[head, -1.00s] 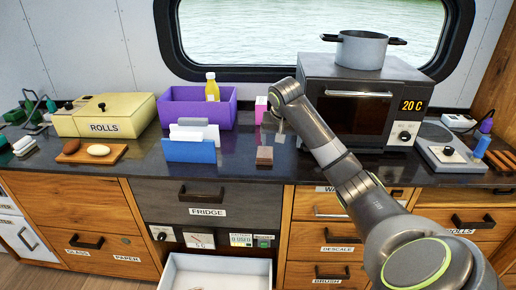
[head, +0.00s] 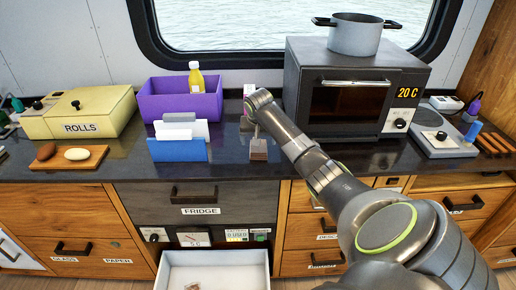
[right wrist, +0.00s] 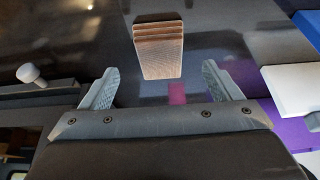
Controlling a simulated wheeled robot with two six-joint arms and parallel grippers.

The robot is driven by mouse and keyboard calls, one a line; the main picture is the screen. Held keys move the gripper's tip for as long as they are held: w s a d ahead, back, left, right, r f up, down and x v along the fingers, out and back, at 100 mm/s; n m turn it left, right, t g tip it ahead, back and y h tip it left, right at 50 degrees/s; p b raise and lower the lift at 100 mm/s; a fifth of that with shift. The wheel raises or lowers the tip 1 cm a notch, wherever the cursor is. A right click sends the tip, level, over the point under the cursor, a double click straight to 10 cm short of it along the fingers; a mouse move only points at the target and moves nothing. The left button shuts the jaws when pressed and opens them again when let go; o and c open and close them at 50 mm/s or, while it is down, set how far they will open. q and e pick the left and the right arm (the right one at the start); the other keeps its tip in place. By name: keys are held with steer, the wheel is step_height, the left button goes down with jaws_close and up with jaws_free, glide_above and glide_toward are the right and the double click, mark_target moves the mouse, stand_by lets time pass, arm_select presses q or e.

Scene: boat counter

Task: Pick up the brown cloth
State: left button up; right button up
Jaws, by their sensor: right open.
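The brown cloth (head: 258,150) is a small folded stack on the dark counter, in front of the black oven's left side. In the right wrist view the brown cloth (right wrist: 158,58) shows its layered folds, ahead of and between the fingers. My right gripper (head: 254,128) is just above and behind the cloth in the head view, partly hidden by its own arm. In the right wrist view my right gripper (right wrist: 160,74) is open and empty, its fingers spread wider than the cloth. My left gripper is not in view.
A blue-and-white holder (head: 178,150) and a purple bin (head: 180,106) with a yellow bottle (head: 196,78) stand left of the cloth. The oven (head: 350,95) with a pot (head: 355,36) stands right. An open white drawer (head: 212,258) juts out below.

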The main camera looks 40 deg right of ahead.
mark_target(259, 149)
steer(key=shift+d+f, duration=0.15)
steer(key=shift+f, duration=0.25)
steer(key=shift+w+f, duration=0.1)
steer(key=shift+f, duration=0.05)
steer(key=shift+w+d+f+p, duration=0.1)
steer(key=shift+f+p, duration=0.25)
steer(key=shift+f, duration=0.05)
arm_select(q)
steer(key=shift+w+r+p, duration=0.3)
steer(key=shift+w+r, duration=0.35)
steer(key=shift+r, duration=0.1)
arm_select(e)
steer(key=shift+x, duration=2)
